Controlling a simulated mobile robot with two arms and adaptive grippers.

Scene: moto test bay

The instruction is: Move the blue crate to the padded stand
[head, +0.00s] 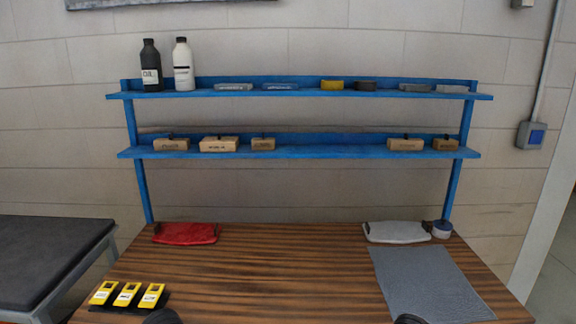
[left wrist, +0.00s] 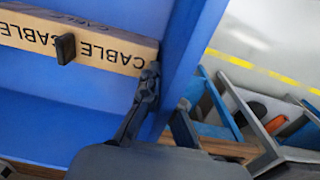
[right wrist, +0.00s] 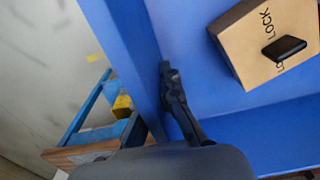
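The blue crate shows only in the wrist views, as blue walls and floor seen from close above, in the left wrist view (left wrist: 60,110) and the right wrist view (right wrist: 240,120). A box marked CABLE (left wrist: 80,40) and a box marked LOCK (right wrist: 265,40) lie in it. My left gripper (left wrist: 152,85) has one dark finger inside against a crate wall. My right gripper (right wrist: 166,85) has one finger inside against another wall. The padded stand (head: 45,255), with a dark flat top and metal frame, is at the left and bare where visible.
A wooden workbench (head: 270,275) fills the front, with a blue two-level shelf (head: 310,152) behind. On the bench are yellow devices (head: 127,294), a red pouch (head: 186,234), a pale pouch (head: 398,232) and a grey mat (head: 430,285). A gap separates stand and bench.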

